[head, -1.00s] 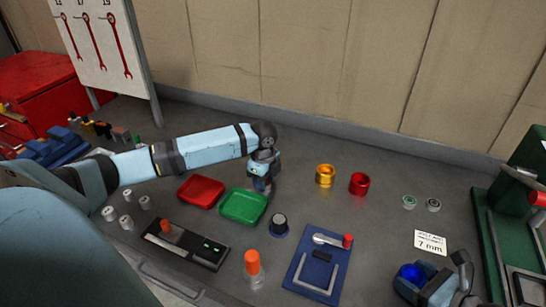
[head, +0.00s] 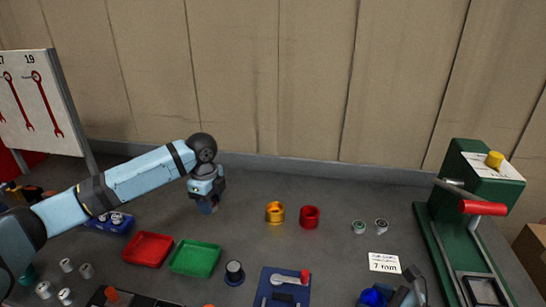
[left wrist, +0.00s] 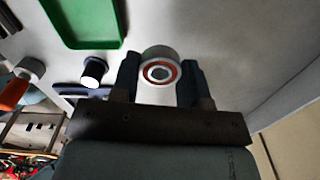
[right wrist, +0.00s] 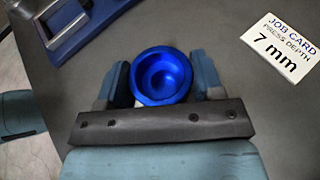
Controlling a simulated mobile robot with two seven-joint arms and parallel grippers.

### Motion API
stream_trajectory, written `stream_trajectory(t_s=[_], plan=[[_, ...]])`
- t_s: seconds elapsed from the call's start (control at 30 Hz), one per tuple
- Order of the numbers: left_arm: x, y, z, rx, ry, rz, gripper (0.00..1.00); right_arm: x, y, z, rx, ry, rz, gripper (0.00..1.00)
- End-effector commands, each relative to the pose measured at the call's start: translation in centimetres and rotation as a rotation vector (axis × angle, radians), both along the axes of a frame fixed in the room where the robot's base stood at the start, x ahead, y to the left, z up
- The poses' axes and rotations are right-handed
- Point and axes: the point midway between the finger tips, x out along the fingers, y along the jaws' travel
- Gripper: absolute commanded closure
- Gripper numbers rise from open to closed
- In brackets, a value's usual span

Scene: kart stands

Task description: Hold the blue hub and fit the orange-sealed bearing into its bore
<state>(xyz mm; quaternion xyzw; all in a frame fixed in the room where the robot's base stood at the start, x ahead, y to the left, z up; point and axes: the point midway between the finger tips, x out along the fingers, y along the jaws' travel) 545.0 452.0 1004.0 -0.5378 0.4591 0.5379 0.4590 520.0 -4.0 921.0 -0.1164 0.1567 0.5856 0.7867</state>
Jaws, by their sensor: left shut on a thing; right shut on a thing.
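My left gripper (head: 207,206) is shut on the orange-sealed bearing (left wrist: 159,65), a grey ring with an orange seal, and holds it near the back of the bench. In the left wrist view the bearing sits between the fingers with its face to the camera. My right gripper (head: 382,295) is shut on the blue hub (right wrist: 161,76) at the bottom right of the head view. The hub's round bore is empty and faces the right wrist camera; the hub also shows in the head view (head: 371,298). The two grippers are well apart.
A gold hub (head: 275,215) and a red hub (head: 310,218) stand between the grippers. Two small bearings (head: 358,227) lie near the job card (head: 385,262). Red (head: 147,250) and green (head: 194,258) trays lie at left. A green press (head: 447,230) stands at right.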

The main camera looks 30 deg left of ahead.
Motion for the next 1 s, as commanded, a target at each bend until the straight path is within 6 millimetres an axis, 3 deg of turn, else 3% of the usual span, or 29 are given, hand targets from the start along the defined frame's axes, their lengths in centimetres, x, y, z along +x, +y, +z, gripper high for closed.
stream_trajectory(t_s=[0.43, 0.47, 0.57, 0.87, 1.0], plan=[[0.0, 0.0, 0.2, 0.000, 0.000, 0.000, 0.88, 0.0, 0.0, 0.0, 0.000, 0.000, 0.000, 0.73], [0.0, 0.0, 0.2, 0.000, 0.000, 0.000, 0.88, 0.0, 0.0, 0.0, 0.000, 0.000, 0.000, 0.32], [0.0, 0.0, 0.2, 0.000, 0.000, 0.000, 0.88, 0.0, 0.0, 0.0, 0.000, 0.000, 0.000, 0.09], [0.0, 0.0, 0.2, 0.000, 0.000, 0.000, 0.88, 0.0, -0.2, 0.0, 0.000, 0.000, 0.000, 0.09], [0.0, 0.0, 0.2, 0.000, 0.000, 0.000, 0.88, -0.3, -1.4, 0.5, -0.001, 0.000, -0.002, 0.09]])
